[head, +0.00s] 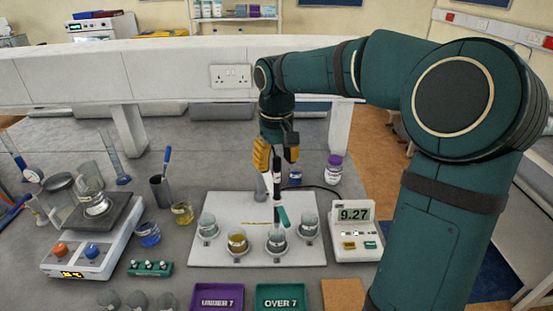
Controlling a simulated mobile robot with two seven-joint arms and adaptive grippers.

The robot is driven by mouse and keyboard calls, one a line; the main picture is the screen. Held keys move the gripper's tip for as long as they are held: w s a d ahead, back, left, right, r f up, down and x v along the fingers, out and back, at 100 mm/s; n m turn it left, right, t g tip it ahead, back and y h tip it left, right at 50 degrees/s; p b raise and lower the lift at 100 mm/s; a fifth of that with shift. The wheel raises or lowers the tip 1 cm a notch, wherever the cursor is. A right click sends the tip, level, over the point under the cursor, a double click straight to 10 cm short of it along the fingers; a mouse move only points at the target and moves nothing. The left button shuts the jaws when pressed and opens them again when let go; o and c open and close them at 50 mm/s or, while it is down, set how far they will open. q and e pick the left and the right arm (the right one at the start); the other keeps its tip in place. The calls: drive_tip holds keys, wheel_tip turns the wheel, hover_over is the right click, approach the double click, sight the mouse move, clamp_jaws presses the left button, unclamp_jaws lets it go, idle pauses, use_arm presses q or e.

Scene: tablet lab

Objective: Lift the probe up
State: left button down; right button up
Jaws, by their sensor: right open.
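The probe (277,190) is a thin dark upright rod, with its lower end at the beaker (277,241) right of centre on the white board (259,207). A teal piece (283,216) shows beside its lower part. My right gripper (276,160) has yellow fingers and points down over the board. Its fingers are apart, one on each side of the probe's upper end; whether they touch it I cannot tell. The meter (355,228) reads 9.27, and a dark cable runs from it towards the probe. My left gripper is not in view.
Three more beakers stand on the board, one with yellow liquid (237,242). A purple "UNDER 7" tray (217,297) and a green "OVER 7" tray (281,290) lie in front. A hotplate (92,245) stands left; a purple-capped bottle (333,168) stands behind the meter.

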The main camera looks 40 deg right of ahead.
wheel_tip(320, 180, up, 12)
idle(0.6)
idle(0.5)
